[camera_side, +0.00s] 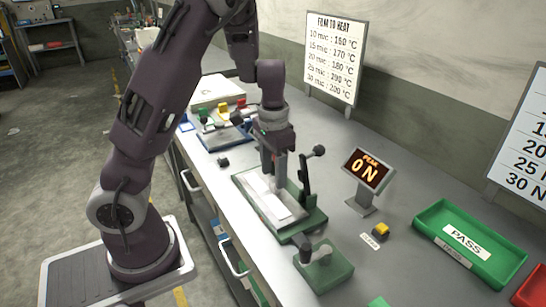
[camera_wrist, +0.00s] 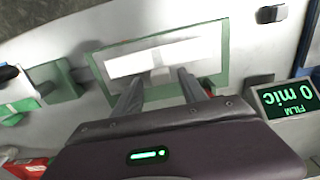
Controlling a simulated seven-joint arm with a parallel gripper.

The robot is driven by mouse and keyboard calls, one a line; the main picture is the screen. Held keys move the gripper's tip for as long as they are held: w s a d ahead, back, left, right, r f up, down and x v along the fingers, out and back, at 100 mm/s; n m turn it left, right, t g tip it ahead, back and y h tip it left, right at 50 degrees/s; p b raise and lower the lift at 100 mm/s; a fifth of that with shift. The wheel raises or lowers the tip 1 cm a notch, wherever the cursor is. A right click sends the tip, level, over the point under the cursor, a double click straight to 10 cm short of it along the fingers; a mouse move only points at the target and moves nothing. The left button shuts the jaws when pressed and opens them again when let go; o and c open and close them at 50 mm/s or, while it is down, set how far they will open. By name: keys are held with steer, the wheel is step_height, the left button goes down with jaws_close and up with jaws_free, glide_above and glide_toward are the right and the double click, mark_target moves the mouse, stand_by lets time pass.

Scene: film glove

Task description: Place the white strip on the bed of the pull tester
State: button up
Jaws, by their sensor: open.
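My gripper (camera_side: 272,182) points down over a green-framed bed (camera_side: 250,200) with a pale top and a black ball-ended lever at its side. The bed also shows in the wrist view (camera_wrist: 222,65). A bright white strip (camera_wrist: 125,64) lies lengthwise on it; a grey patch covers its middle. In the wrist view my gripper's two fingers (camera_wrist: 158,73) stand apart beside the strip, with nothing held between them. Their exact height above it is unclear. The display reading "PEAK 0 N" (camera_side: 368,169) stands to the right of the bed.
A small green block with a dark top (camera_side: 325,268) stands in front of the bed. A yellow button (camera_side: 381,231), green PASS tray (camera_side: 455,255) and partly visible red tray (camera_side: 532,290) are at right. The wrist view shows a "FILM 0 mic" display (camera_wrist: 288,98).

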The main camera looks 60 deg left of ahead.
mark_target(273, 180)
step_height(273, 180, up, 9)
steer(key=s+d+r+t, duration=0.2)
steer(key=s+d+r, duration=0.1)
steer(key=s+d, duration=0.3)
steer(key=s+d+r+t, duration=0.3)
steer(key=s+d, duration=0.3)
steer(key=s, duration=0.5)
steer(key=shift+s+d+r+t, duration=0.25)
steer(key=shift+d+r+t, duration=0.05)
steer(key=shift+r, duration=0.2)
steer(key=shift+c, duration=0.4)
